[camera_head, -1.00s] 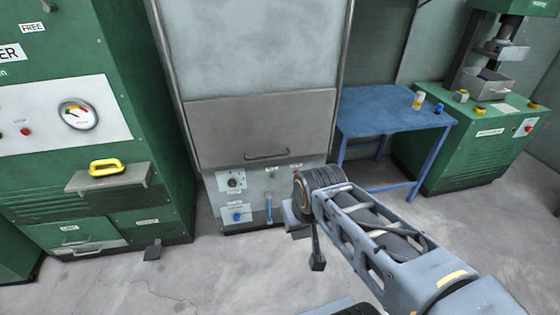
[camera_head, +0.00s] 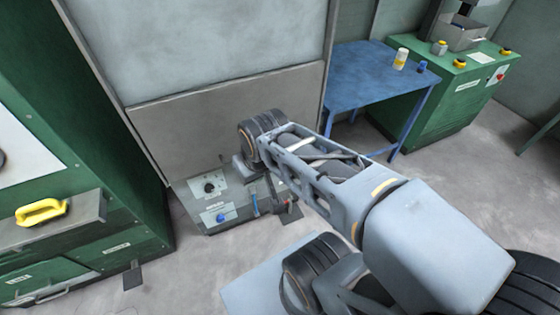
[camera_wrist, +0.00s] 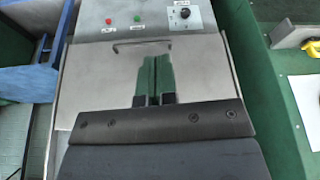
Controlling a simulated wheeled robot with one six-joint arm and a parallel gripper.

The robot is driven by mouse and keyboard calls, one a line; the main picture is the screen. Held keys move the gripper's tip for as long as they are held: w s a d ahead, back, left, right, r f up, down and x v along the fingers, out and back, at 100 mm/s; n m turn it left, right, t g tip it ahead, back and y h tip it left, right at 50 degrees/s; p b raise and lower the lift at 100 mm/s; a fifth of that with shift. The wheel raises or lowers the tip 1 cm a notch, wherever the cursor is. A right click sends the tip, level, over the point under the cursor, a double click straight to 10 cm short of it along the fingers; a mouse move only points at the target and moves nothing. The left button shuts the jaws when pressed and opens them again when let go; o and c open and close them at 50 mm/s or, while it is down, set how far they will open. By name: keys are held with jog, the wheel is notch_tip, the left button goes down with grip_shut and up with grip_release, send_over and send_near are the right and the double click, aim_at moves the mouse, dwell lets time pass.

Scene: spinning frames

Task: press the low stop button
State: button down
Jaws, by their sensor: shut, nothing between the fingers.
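A red button (camera_wrist: 108,21) sits on the low grey control panel (camera_wrist: 95,10) in the wrist view, beside a green button (camera_wrist: 137,18) and a black rotary knob (camera_wrist: 184,13). Small labels by the buttons are unreadable. The wrist view is upside down relative to the head view. My gripper (camera_wrist: 155,60) is shut and empty, with its fingers over the brown door in the wrist picture, apart from the red button. In the head view my arm hides the red button; the panel's black knob (camera_head: 209,187) and blue knob (camera_head: 221,218) show at left.
The brown door (camera_head: 180,125) with a bar handle (camera_wrist: 130,44) is beside the panel. A blue table (camera_head: 365,75) and a green press (camera_head: 450,105) stand at right. Grey floor is open in front.

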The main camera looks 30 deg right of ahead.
jog(key=w+d+f+m+t+y+b, duration=0.1)
jog(key=w+d+f+m+b, duration=0.2)
jog(key=f+b, duration=0.55)
jog(key=w+d+f+m+y+b, duration=0.1)
jog(key=w+d+f+y+b, duration=0.15)
jog(key=w+f+b, duration=0.5)
jog(key=w+d+f+m+t+b, duration=0.1)
jog(key=w+d+f+m+b, duration=0.15)
jog(key=f+b, duration=0.75)
jog(key=w+d+f+m+t+b, duration=0.1)
jog(key=w+d+f+m+b, duration=0.2)
jog(key=d+f+b, duration=0.3)
jog(key=w+d+f+m+t+b, duration=0.2)
jog(key=d+f+b, duration=0.5)
jog(key=d+f, duration=0.4)
notch_tip(320, 180, down, 4)
jog(key=shift+w+d+r+m+t+h, duration=0.2)
jog(key=shift+w+d+m+t+h, duration=0.1)
jog(key=shift+w+d+m+h, duration=0.25)
jog(key=shift+w+a, duration=0.1)
jog(key=shift+a, duration=0.05)
